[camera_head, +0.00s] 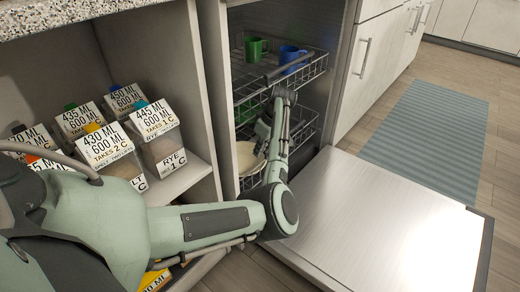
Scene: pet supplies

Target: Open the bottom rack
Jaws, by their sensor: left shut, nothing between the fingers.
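The open dishwasher holds two wire racks. The bottom rack (304,129) sits inside the cavity, low behind my left forearm, and my arm hides much of it. A pale bowl (246,158) and something green rest in it. My left gripper (259,146) is inside the opening, pointing down at the bottom rack near the bowl. Its fingers are shut with nothing between them. I cannot tell whether they touch the rack wire. My right gripper is not in view.
The top rack (316,72) holds a green mug (254,48) and a blue mug (291,57) above my gripper. The dishwasher door (390,220) lies folded down, its surface clear. Labelled cartons (158,130) fill a shelf at left. A striped rug (435,135) lies at right.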

